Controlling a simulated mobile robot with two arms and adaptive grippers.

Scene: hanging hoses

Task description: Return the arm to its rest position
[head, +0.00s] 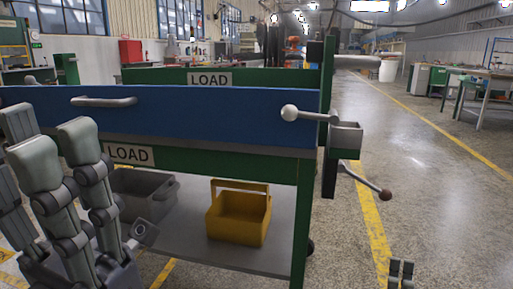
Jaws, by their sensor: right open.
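My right gripper (401,273) shows only as dark fingertips at the bottom edge, right of centre. They stand a little apart above the bare floor, with nothing seen between them. The rest of that hand and its arm are out of view. My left gripper (62,165) is large at the lower left, with thick grey fingers pointing up and spread, holding nothing visible. It stands in front of the left part of the workbench (200,108) and hides some of it. No hose can be made out near either gripper.
The blue and green bench carries LOAD signs. A ball-ended lever (310,115) and a dark-knobbed handle (365,182) stick out at its right end. A yellow box (238,216) and a grey bin (140,195) sit on its lower shelf. The aisle floor (440,185) at right is open.

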